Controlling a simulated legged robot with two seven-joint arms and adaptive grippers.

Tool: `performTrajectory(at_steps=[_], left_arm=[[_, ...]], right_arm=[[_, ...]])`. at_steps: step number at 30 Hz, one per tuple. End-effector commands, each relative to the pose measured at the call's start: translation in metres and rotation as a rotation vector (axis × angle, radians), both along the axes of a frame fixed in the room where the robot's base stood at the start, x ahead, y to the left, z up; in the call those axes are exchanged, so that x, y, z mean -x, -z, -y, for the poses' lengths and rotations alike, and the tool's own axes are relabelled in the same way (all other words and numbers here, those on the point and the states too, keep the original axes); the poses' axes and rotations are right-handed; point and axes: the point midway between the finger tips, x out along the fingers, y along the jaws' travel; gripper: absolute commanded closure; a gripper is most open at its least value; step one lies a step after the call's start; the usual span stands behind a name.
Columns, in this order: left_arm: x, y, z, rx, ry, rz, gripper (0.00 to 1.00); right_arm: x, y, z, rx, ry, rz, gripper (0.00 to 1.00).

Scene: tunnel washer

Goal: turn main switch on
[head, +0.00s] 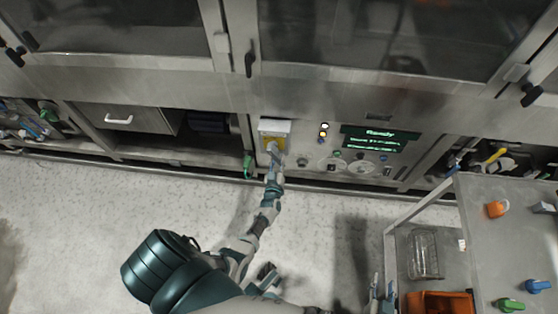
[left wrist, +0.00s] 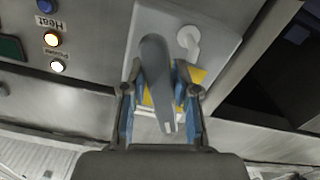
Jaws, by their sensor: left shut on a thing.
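The main switch is a long grey lever (left wrist: 155,75) on a yellow plate (left wrist: 197,76) in a white box (head: 275,126) on the machine's front panel. My left gripper (head: 275,153) is at this box; in the left wrist view its two blue-grey fingers (left wrist: 160,85) are shut on the lever, one on each side. The lever points down in that view, tilted slightly. The fingers hide part of the plate. My right gripper (head: 382,292) is low in the head view, with its two fingers apart and nothing between them.
A lit green display (head: 378,138) reads "Ready", and lamps (head: 324,131) glow beside the box. A grey cart (head: 470,205) at the right carries several coloured handles and an orange bin (head: 440,302). A green-handled item (head: 247,163) hangs left of the panel. Floor is open at left.

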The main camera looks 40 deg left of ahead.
Motion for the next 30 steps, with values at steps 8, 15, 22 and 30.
performTrajectory(at_steps=[8,15,22,30], left_arm=[[0.0032,-0.0063,-0.0152,-0.017,-0.023,0.011,1.0],[0.0036,-0.0055,-0.0151,-0.017,-0.022,0.011,1.0],[0.0036,-0.0055,-0.0151,-0.016,-0.022,0.011,1.0],[0.0025,-0.0046,-0.0108,-0.015,-0.018,0.008,0.5]], right_arm=[[-0.0002,-0.0006,-0.0002,0.0,0.0,0.001,0.6],[-0.0002,-0.0007,-0.0004,-0.001,-0.001,0.001,0.6],[-0.0003,-0.0008,-0.0004,-0.001,-0.001,0.002,0.6],[-0.0002,-0.001,-0.0005,-0.002,0.0,0.002,0.6]])
